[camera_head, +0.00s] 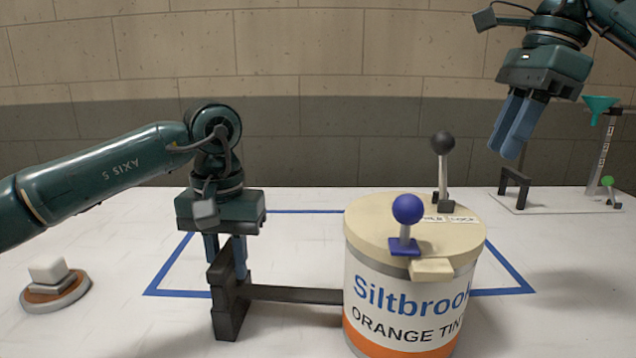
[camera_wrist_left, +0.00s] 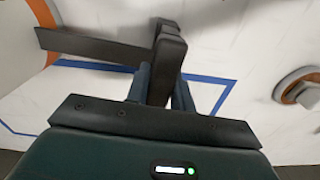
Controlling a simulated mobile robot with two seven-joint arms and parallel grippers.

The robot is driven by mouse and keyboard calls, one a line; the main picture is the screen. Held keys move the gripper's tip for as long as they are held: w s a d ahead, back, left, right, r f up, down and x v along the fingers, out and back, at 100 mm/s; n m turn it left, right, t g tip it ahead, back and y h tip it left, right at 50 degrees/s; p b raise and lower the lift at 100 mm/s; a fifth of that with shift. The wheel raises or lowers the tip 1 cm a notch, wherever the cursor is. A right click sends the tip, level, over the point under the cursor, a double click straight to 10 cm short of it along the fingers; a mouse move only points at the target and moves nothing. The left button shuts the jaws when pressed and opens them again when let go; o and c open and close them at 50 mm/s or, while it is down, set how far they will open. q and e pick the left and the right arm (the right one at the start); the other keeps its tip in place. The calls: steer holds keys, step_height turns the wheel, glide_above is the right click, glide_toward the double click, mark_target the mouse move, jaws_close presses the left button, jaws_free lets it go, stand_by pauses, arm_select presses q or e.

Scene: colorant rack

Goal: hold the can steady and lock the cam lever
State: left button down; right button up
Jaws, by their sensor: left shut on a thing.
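The can (camera_head: 405,300), labelled Siltbrook Orange Tint, stands upright with a cream lid (camera_head: 375,215). A blue-knobbed lever (camera_head: 407,212) stands upright at the lid's front, beside a cream block (camera_head: 431,268). A black-knobbed lever (camera_head: 442,150) stands at the back. I cannot tell which is the cam lever. My left gripper (camera_head: 227,262) is shut on the dark upright grip of a bar handle (camera_head: 290,294) that reaches the can's left side; the grip also shows in the left wrist view (camera_wrist_left: 167,60). My right gripper (camera_head: 512,140) is raised right of the can, its fingers together and empty.
Blue tape (camera_head: 165,275) outlines an area around the can. A white block on a round brown-and-grey base (camera_head: 55,288) sits at the left. A stand with a green funnel (camera_head: 600,105) and a dark bracket (camera_head: 514,187) are at the back right.

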steer(key=v, duration=0.6)
steer(key=o, duration=0.3)
steer(key=shift+r, duration=0.15)
steer(key=shift+o, duration=1.3)
steer(key=shift+s+a+n, duration=0.1)
steer(key=shift+a+n, duration=0.15)
steer(key=shift+n, duration=0.25)
steer(key=n+t+h, duration=0.2)
steer(key=n+t, duration=0.2)
steer(key=n, duration=1.5)
glide_toward(447, 132)
steer(key=x, duration=1.1)
steer(key=shift+a, duration=0.1)
steer(key=shift+c, duration=0.2)
jaws_close()
